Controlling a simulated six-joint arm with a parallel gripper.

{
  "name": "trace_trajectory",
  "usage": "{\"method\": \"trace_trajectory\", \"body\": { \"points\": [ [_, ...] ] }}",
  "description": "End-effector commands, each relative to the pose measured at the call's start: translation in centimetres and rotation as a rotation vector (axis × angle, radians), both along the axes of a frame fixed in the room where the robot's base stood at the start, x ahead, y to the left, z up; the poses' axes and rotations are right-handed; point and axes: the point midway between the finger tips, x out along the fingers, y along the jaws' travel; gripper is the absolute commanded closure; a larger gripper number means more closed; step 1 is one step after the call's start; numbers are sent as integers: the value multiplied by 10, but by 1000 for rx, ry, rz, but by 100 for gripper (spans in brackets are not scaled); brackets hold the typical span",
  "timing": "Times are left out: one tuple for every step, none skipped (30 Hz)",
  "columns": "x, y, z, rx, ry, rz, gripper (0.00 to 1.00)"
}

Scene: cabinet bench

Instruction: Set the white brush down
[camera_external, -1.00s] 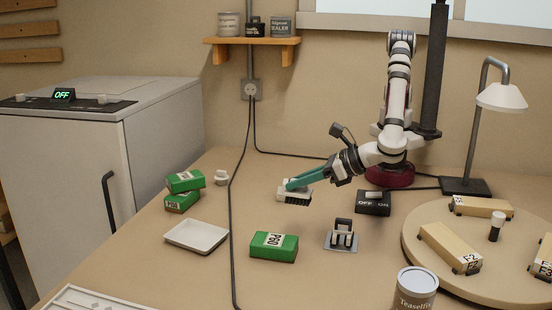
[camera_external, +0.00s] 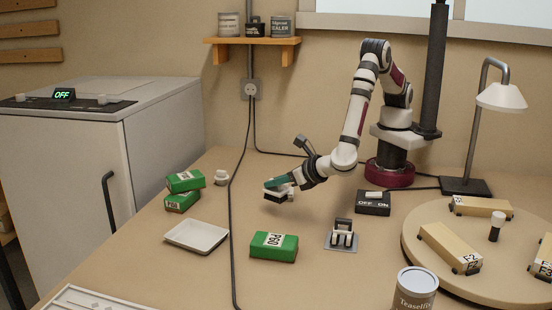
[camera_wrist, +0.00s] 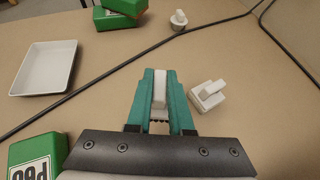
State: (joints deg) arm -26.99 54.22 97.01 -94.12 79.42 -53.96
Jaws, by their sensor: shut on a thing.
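The white brush shows its pale handle (camera_wrist: 160,88) between the teal fingers in the wrist view, with dark bristles below it. My gripper (camera_wrist: 159,92) is shut on it. In the external view my gripper (camera_external: 277,183) is low over the bench, left of my base, with the brush (camera_external: 276,196) partly hidden by the fingers. I cannot tell whether its bristles touch the bench.
A white block with a raised grip (camera_wrist: 207,95) lies just right of the fingers in the wrist view. A white tray (camera_external: 197,236), a green P60 box (camera_external: 274,247), stacked green boxes (camera_external: 183,190) and a small white knobbed piece (camera_external: 221,177) stand around. A black cable (camera_external: 232,230) crosses the bench.

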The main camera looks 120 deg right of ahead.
Motion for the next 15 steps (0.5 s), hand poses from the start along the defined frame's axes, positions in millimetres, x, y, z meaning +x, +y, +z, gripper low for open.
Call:
{"method": "trace_trajectory", "body": {
  "points": [
    [3, 5, -4, -1, 0, 1, 100],
    [4, 7, -7, -1, 1, 2, 100],
    [4, 9, -13, -2, 2, 1, 100],
    [4, 9, -20, -2, 3, 1, 100],
    [4, 9, -26, -2, 3, 1, 100],
    [4, 9, -34, -2, 4, 2, 100],
    [4, 9, -39, -1, 3, 1, 100],
    [4, 9, -43, -1, 3, 1, 100],
    [5, 9, -45, -1, 2, 1, 100],
    [4, 9, -46, -1, 2, 1, 100],
    [5, 9, -47, -1, 2, 1, 100],
    [5, 9, -46, 0, 1, 0, 100],
    [5, 9, -46, 0, 1, 0, 100],
    [5, 9, -46, 0, 1, 0, 100],
    [5, 9, -46, 0, 1, 0, 100]
  ]
}}
